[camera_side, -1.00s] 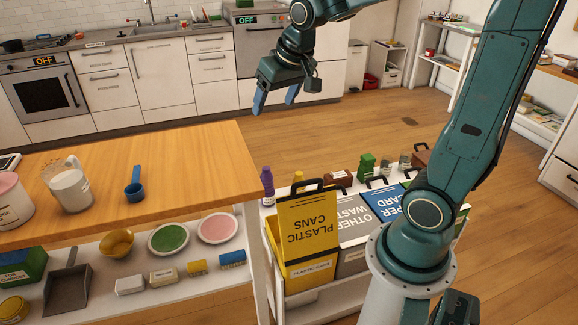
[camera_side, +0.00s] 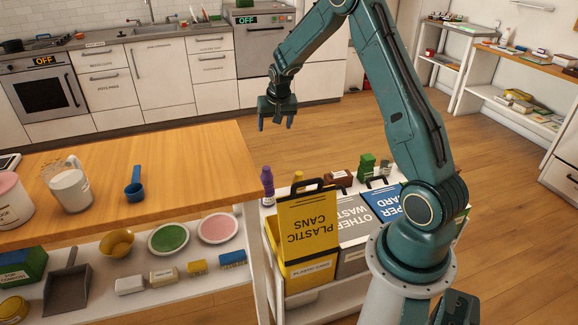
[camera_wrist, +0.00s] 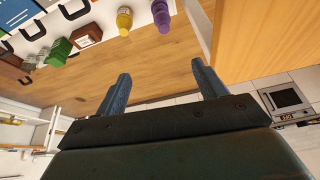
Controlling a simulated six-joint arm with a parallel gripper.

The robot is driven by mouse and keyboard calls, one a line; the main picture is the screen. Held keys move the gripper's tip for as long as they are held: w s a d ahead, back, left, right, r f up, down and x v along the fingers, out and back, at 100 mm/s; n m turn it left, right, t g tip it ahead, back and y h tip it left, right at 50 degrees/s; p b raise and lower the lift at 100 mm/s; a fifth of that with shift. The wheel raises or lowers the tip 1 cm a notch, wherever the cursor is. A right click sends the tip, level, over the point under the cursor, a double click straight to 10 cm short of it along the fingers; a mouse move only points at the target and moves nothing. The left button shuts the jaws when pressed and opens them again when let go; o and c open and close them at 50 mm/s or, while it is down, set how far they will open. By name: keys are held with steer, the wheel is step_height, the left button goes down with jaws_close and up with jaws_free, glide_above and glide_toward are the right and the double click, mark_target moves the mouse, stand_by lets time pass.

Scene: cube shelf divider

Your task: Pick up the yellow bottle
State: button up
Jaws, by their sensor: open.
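The yellow bottle (camera_side: 298,178) stands on the white cart's top, behind the yellow bin, which hides its lower part in the side view. In the wrist view the yellow bottle (camera_wrist: 124,21) shows near the top edge, with a pale label. My gripper (camera_side: 276,125) is open and empty, high above the floor beyond the cart and well apart from the bottle. In the wrist view its two fingers (camera_wrist: 160,88) are spread with only wooden floor between them.
A purple bottle (camera_side: 267,184) stands left of the yellow one. A brown box (camera_side: 338,178) and a green container (camera_side: 367,165) stand to its right. The yellow bin (camera_side: 307,230) rises in front. The wooden counter (camera_side: 200,165) lies to the left.

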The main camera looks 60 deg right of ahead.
steer(key=d+f+m, duration=0.2)
steer(key=d+f, duration=0.5)
steer(key=f, duration=0.3)
steer(key=m+g, duration=0.1)
glide_toward(299, 174)
steer(key=a+r, duration=0.1)
steer(key=r, duration=0.1)
steer(key=shift+s+a+f+h, duration=0.1)
steer(key=shift+s+f+h, duration=0.05)
steer(key=shift+h, duration=0.25)
steer(key=shift+x, duration=4.25)
steer(key=shift+s+f, duration=0.1)
steer(key=shift+f, duration=0.05)
steer(key=shift+x, duration=2.5)
steer(key=c, duration=1.4)
